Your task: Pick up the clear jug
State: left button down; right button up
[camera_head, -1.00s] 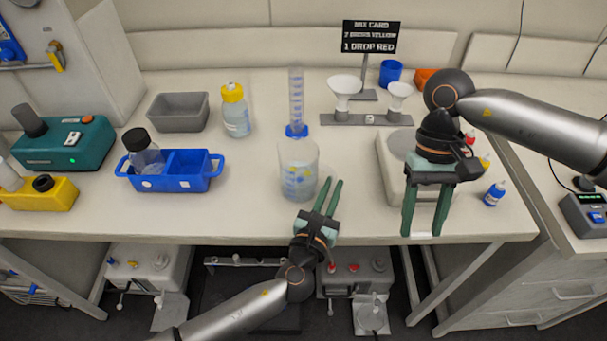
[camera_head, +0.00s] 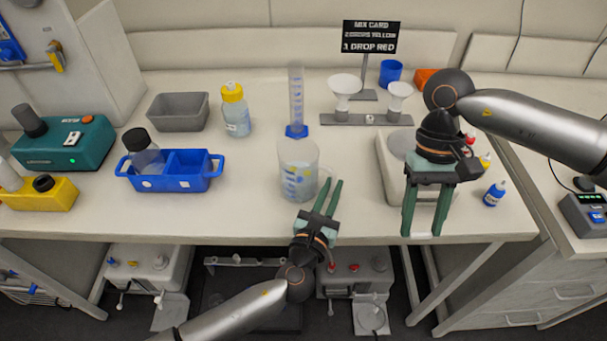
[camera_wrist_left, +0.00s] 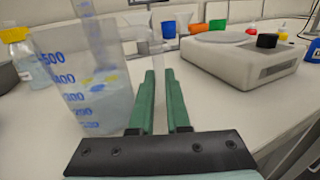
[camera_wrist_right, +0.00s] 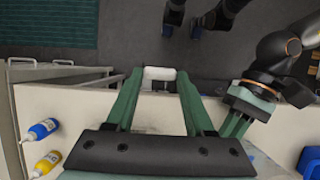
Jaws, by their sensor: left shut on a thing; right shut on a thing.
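The clear jug (camera_head: 297,165) stands upright near the middle of the bench, with blue markings and some liquid low inside. It also shows large in the left wrist view (camera_wrist_left: 85,85), just left of the fingers. My left gripper (camera_head: 332,182) is at the jug's right side, its fingers shut on the jug's clear handle, which is hard to make out between them. My right gripper (camera_head: 421,232) points down at the bench's front edge. It is shut on a small white cylinder (camera_wrist_right: 160,73) held between its fingertips.
A measuring cylinder (camera_head: 296,100) stands just behind the jug. A balance (camera_head: 391,165) is to its right, partly behind my right gripper. A blue caddy (camera_head: 187,183) and a yellow-capped bottle (camera_head: 236,112) are to the left.

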aim_at(334, 172)
pick_arm(q)
jog(key=shift+r, duration=0.15)
notch_tip(334, 172, up, 10)
jog(key=shift+f, duration=0.1)
dwell(0.5)
jog(key=shift+f, duration=0.1)
jog(key=shift+f+b, duration=3.3)
jog(key=shift+f, duration=1.45)
jog(key=shift+c, duration=1.8)
grip_release()
jog(key=shift+f, duration=0.1)
